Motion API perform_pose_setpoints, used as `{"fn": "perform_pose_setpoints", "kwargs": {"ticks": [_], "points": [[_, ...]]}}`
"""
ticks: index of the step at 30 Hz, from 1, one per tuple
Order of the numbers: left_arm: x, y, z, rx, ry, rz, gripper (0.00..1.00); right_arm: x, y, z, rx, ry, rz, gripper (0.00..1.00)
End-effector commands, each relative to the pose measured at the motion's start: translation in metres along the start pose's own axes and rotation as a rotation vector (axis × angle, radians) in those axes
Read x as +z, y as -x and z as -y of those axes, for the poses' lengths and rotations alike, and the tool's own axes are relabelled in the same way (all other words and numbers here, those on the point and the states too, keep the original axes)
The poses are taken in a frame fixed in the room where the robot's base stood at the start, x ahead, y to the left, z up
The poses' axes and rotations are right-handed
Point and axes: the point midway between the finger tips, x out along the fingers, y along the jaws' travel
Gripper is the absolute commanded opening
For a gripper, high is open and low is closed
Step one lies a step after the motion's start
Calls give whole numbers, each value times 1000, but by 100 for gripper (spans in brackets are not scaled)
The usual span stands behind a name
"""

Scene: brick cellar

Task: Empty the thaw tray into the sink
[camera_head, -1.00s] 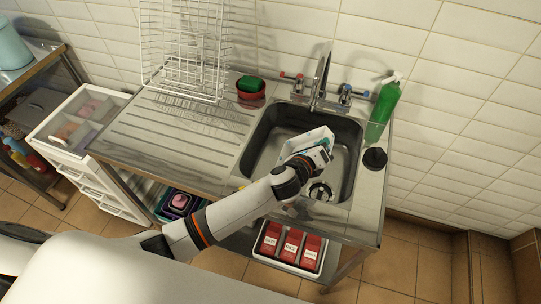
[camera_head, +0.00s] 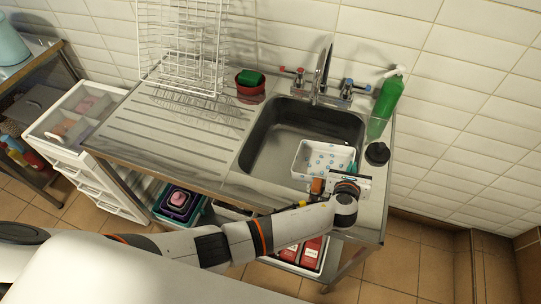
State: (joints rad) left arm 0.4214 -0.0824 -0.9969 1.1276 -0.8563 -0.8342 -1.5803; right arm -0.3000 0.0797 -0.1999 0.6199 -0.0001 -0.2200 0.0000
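The white thaw tray (camera_head: 296,163) is in the front right part of the sink area, its open top facing up toward me. Small blue spots show on its inside; I cannot tell whether they are drops or bits of ice. My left gripper (camera_head: 349,174) is at the tray's near right corner and appears shut on its rim; the fingertips are partly hidden. The steel sink (camera_head: 276,133) lies under and behind the tray, and its drain is hidden. My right gripper is not in view.
The tap (camera_head: 322,75) stands behind the sink. A green bottle (camera_head: 384,105) and a black round item (camera_head: 377,153) stand on the right rim. A red pot with a green sponge (camera_head: 250,90) and a wire rack (camera_head: 185,50) are at the back. The ribbed drainboard (camera_head: 170,130) is largely bare.

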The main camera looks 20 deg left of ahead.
Motion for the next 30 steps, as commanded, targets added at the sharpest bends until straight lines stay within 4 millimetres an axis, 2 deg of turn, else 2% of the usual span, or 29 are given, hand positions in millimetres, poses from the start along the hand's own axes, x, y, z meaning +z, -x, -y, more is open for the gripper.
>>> {"fn": "perform_pose_setpoints", "kwargs": {"ticks": [3, 10, 22, 30], "points": [[-3, 1, -12, -31, -80, -1, 0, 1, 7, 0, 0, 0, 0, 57], [-5, 2, -18, -60, -145, 0, 0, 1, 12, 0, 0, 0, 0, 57], [-55, 22, -27, -61, -150, 0, 0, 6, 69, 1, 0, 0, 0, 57], [-55, 22, -27, -61, -149, 0, 0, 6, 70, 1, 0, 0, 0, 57]]}}
